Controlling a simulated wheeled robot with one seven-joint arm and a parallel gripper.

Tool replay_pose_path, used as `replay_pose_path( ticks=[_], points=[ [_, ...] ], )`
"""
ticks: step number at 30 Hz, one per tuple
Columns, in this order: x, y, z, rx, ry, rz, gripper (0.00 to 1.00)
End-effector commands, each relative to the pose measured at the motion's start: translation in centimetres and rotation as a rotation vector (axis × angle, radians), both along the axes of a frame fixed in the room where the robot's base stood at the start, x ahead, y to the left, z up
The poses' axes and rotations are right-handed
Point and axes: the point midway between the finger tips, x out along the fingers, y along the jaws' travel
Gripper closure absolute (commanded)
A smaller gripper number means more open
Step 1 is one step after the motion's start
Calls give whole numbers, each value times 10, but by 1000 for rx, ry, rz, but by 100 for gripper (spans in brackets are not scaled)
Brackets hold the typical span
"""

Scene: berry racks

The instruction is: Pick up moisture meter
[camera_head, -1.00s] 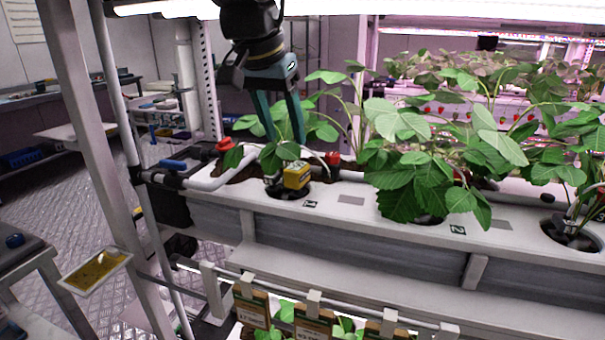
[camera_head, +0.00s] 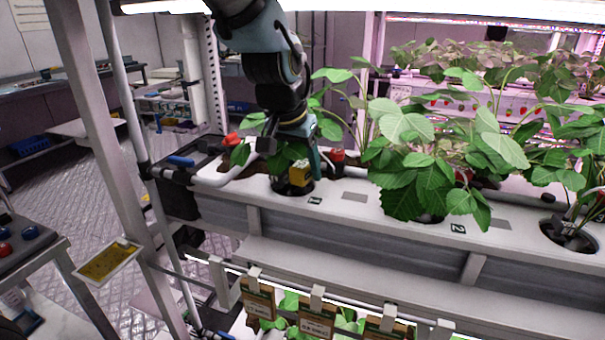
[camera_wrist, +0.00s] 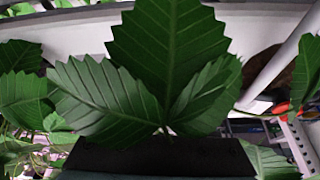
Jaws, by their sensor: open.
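A small yellow box-shaped device (camera_head: 299,174), which looks like the moisture meter, stands in the first planting hole of the white trough in the head view. My gripper (camera_head: 296,158) is open and pointing down just above and behind it, among the strawberry leaves. One teal finger shows to the right of the yellow device; the other finger is mostly hidden by leaves and the arm. In the wrist view, large green leaves (camera_wrist: 165,70) fill the middle, and the dark edge of my gripper shows at the bottom. The meter is not visible there.
The white trough (camera_head: 372,212) runs to the right with bushy strawberry plants (camera_head: 425,165). A red knob (camera_head: 337,156) and white pipe are close to the gripper. A rack post (camera_head: 95,130) stands at left.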

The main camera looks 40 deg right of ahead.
Motion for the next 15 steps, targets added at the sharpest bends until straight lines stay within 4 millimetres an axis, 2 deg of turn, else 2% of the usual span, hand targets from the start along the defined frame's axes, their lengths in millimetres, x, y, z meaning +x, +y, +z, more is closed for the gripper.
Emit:
replay_pose_path(
  ticks=[4, 15],
  points=[
    [0, 0, 0, 0, 0, 0, 43],
    [0, 0, 0, 0, 0, -1, 84]
  ],
)
